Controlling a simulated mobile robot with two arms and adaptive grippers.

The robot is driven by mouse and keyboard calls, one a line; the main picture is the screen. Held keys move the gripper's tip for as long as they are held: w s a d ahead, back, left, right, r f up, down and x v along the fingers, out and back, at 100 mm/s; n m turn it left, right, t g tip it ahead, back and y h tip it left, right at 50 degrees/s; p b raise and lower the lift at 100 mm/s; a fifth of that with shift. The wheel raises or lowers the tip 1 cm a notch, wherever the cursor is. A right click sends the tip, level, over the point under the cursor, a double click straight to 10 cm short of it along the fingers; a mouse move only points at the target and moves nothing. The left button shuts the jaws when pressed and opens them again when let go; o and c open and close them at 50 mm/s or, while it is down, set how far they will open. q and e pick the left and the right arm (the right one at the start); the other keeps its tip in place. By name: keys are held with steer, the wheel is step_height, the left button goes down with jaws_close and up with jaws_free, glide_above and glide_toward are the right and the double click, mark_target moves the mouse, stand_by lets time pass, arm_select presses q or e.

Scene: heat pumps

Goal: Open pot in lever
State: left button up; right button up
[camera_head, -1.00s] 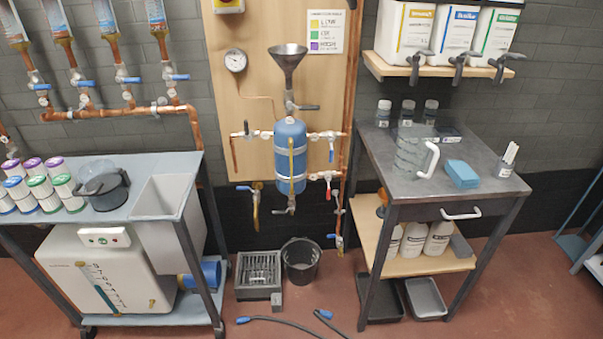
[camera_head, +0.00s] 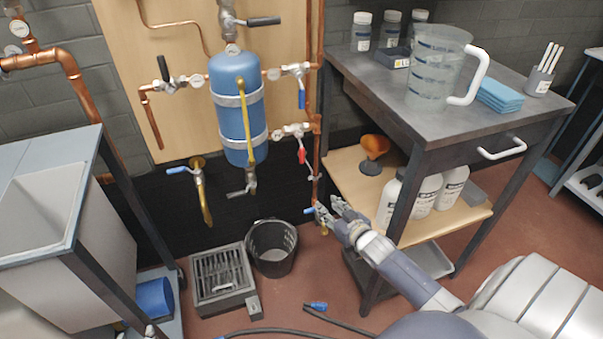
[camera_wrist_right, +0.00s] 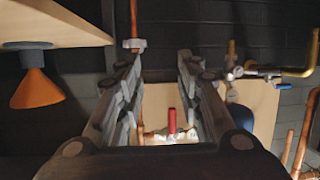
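The blue pot (camera_head: 237,105) hangs on the wooden panel with several lever valves around it. A black-handled lever (camera_head: 163,68) stands upright at its left. At its right are a blue lever (camera_head: 302,99) and, lower, a red lever (camera_head: 302,154), both hanging down. I cannot tell which is the pot in lever. My right gripper (camera_head: 328,206) is open and empty, low beside the copper pipe, near a small blue lever (camera_head: 309,211). In the right wrist view, the red lever (camera_wrist_right: 172,121) shows between the spread fingers, apart from them. My left gripper is out of view.
The metal table (camera_head: 390,88) with a jug (camera_head: 437,65) stands right of the pipes. Its lower shelf (camera_head: 345,165) holds an orange funnel (camera_head: 374,146) and white bottles. A black bucket (camera_head: 272,250) and grey drain box (camera_head: 220,277) stand on the floor below the pot.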

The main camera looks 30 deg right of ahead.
mark_target(303, 153)
steer(key=w+r+t+y+b, duration=0.1)
steer(key=w+r+t+b, duration=0.35)
steer(key=r, duration=0.75)
steer(key=shift+n+g, duration=0.25)
steer(key=shift+n, duration=0.05)
steer(key=w+b, duration=0.1)
steer(key=w, duration=0.1)
steer(key=w+b, duration=0.1)
steer(key=w, duration=0.2)
steer(key=shift+a+f, duration=0.1)
steer(key=shift+a, duration=0.1)
steer(key=w+b, duration=0.1)
steer(key=w, duration=0.3)
steer(key=shift+w, duration=0.25)
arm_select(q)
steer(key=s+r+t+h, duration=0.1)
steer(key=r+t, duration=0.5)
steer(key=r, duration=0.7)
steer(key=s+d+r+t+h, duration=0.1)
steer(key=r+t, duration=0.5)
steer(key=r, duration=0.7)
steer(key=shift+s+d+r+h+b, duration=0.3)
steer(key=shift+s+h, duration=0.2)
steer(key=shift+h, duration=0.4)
arm_select(e)
steer(key=shift+w+d, duration=0.1)
steer(key=shift+w, duration=0.35)
steer(key=shift+c, duration=0.3)
jaws_close()
